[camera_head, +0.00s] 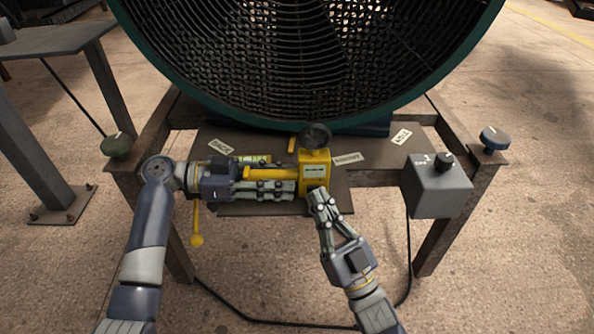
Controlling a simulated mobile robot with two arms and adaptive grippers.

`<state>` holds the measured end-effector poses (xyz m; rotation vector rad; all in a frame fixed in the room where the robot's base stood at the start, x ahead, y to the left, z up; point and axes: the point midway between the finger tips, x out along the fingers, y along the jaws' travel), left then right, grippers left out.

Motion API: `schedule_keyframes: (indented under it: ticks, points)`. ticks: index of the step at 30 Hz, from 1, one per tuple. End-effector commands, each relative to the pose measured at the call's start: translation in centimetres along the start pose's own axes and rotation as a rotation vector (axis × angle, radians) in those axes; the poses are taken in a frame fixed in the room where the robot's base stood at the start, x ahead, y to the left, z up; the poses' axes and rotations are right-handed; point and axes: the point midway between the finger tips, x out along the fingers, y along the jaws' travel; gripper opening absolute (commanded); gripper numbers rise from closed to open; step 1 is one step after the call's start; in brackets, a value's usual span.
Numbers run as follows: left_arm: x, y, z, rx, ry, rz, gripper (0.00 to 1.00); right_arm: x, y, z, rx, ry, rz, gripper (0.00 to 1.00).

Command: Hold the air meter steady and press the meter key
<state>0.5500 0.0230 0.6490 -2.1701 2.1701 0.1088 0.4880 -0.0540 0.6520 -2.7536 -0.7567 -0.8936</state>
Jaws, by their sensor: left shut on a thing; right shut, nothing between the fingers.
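The yellow air meter (314,158) stands at the middle of the rack's front shelf, with a dark round head on top and a small display on its upper front. My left gripper (294,188) reaches in from the left and is shut on the meter's yellow side part. My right gripper (316,192) comes up from below right. It is shut and empty, its fingertips at the meter's lower front. The fingertips hide the meter key, and I cannot tell whether they touch it.
A large green-rimmed fan (310,50) stands behind the shelf. A grey switch box (437,188) with a black knob hangs at the right.

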Motion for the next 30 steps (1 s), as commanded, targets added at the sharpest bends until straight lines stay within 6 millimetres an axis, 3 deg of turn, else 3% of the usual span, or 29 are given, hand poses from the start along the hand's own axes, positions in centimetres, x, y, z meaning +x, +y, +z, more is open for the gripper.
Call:
schedule_keyframes:
  ticks: [30]
  points:
    - [0.01, 0.01, -0.01, 0.0, 0.0, 0.001, 0.15, -0.57, -0.29, -0.07, 0.0, -0.004, 0.001, 0.0]
